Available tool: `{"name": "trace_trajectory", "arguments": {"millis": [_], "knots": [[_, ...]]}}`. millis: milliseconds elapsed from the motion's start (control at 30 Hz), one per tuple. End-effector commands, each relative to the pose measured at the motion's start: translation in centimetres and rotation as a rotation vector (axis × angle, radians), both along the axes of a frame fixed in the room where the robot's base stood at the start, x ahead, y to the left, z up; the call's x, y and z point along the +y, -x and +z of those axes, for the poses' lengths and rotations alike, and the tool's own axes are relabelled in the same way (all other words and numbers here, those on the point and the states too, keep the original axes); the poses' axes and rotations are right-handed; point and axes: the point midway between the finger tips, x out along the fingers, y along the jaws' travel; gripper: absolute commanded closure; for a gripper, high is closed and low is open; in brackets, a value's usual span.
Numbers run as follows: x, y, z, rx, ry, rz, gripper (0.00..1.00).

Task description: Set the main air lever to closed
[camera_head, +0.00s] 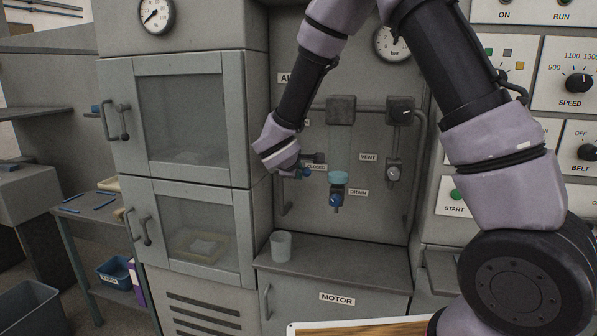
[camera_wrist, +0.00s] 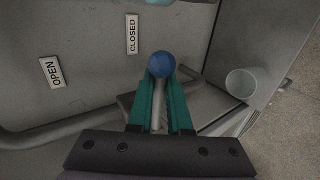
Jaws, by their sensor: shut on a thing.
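The air lever is a metal stem with a blue ball knob (camera_wrist: 160,65). In the wrist view my gripper (camera_wrist: 161,90) has its two teal fingers on either side of the lever, shut on it just behind the knob. The CLOSED label (camera_wrist: 132,34) is close to the knob, and the OPEN label (camera_wrist: 52,72) is farther off to the left. My wrist hides most of the lever and part of the AIR sign (camera_head: 285,78) is covered.
A vent valve (camera_head: 393,172) and pipes are farther right. A pale cup (camera_head: 281,246) stands on the ledge below; it also shows in the wrist view (camera_wrist: 241,83). A glass-door cabinet (camera_head: 190,120) is left.

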Motion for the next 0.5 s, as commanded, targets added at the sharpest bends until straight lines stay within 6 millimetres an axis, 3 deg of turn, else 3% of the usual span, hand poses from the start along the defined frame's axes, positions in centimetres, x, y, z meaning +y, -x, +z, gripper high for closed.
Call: {"name": "trace_trajectory", "arguments": {"millis": [333,367,400,500], "knots": [[-0.08,0.11,-0.26,0.004,0.001,0.0,1.0],[-0.07,0.11,-0.27,0.004,0.001,0.0,0.72],[-0.07,0.11,-0.26,0.004,0.001,0.0,0.56],[-0.06,0.08,-0.2,0.004,0.001,0.0,0.53]]}}
